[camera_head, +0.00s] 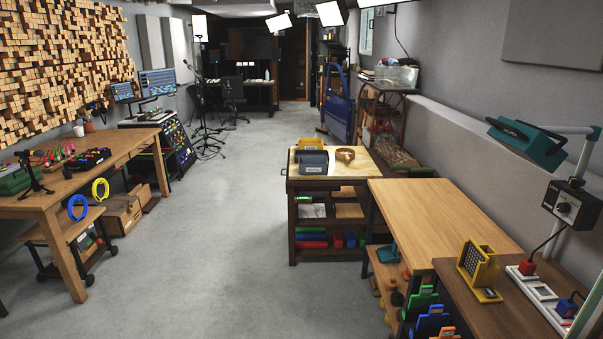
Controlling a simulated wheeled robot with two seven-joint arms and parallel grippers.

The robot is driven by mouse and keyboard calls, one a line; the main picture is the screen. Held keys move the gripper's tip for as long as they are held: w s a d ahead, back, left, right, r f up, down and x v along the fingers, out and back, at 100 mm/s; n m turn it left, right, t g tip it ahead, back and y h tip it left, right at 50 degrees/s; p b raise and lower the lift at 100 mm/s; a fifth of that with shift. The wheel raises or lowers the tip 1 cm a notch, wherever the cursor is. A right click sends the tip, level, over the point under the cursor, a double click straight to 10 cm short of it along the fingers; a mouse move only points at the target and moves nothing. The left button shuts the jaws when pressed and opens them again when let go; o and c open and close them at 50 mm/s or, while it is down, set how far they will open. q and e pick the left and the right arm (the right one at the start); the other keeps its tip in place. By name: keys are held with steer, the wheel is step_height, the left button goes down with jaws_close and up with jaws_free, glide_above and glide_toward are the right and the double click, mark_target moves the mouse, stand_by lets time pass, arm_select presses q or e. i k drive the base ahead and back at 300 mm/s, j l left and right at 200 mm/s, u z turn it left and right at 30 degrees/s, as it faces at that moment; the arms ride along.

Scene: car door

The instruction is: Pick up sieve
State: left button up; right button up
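No object can be told for certain as the sieve at this size. A round tan ring-like object (345,155) lies on the small wooden-topped cart (303,178) in the middle of the room; whether it has a mesh is too small to tell. A yellow frame with a dark grid face (478,266) stands tilted on the brown bench at the lower right. Neither of my grippers is in view, and nothing is seen touching these objects.
A grey bin (313,162) and a yellow container (311,143) sit beside the ring. A bare wooden table (440,215) adjoins the cart. A long workbench (95,177) lines the left. A blue car door (338,103) stands behind. The grey floor (215,240) between is clear.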

mark_target(346, 156)
steer(key=i, duration=1)
steer(key=i+u, duration=0.1)
steer(key=i, duration=1.85)
steer(key=i+l+u, duration=0.1)
steer(key=i, duration=0.9)
steer(key=i+l, duration=0.2)
steer(key=i, duration=0.75)
